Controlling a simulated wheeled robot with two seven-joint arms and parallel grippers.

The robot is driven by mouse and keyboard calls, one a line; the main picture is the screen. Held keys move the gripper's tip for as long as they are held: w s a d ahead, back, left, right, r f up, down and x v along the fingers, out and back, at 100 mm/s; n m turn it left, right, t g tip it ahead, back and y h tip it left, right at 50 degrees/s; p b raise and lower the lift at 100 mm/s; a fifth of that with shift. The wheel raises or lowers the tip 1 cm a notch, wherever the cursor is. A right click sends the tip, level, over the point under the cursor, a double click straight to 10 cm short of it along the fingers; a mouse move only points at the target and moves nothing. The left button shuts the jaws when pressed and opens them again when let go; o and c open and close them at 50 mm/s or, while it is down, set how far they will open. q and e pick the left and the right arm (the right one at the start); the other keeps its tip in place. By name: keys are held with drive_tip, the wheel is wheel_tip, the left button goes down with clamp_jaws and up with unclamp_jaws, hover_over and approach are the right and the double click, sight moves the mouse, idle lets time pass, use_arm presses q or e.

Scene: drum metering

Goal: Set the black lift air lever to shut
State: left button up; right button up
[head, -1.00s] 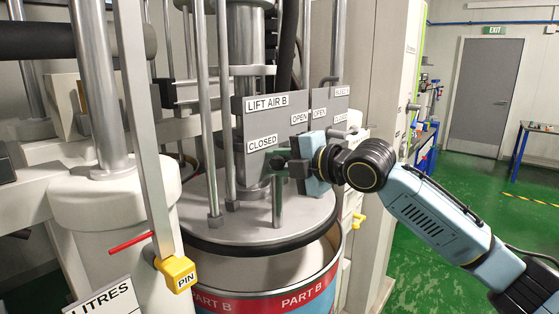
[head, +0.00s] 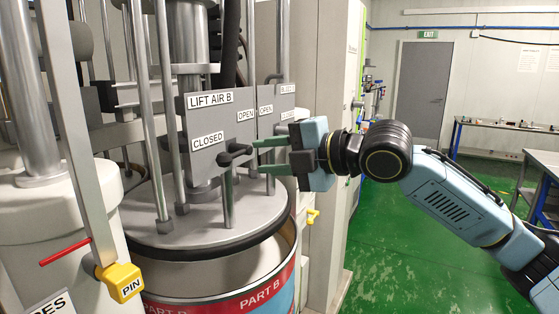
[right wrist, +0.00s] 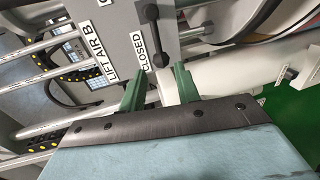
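The black lift air lever (head: 238,150) sits on the grey LIFT AIR B plate (head: 200,118). It lies across the plate, its thicker end at the CLOSED label (head: 208,140); the OPEN label (head: 246,115) is higher to the right. The right wrist view also shows the lever (right wrist: 153,36) beside CLOSED (right wrist: 147,48). My right gripper (head: 253,159) is open and empty, just right of the lever. Its green fingers (right wrist: 160,78) are apart, and the lever shows beyond them. I see no contact. My left gripper is not in view.
A second labelled plate (head: 285,100) adjoins on the right. Upright rods stand in front and to the left, above the drum lid (head: 205,232) and the PART B drum (head: 262,290). A yellow PIN block (head: 122,282) is at lower left.

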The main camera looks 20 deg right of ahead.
drive_tip(key=shift+v, duration=1)
drive_tip(key=shift+a, duration=0.1)
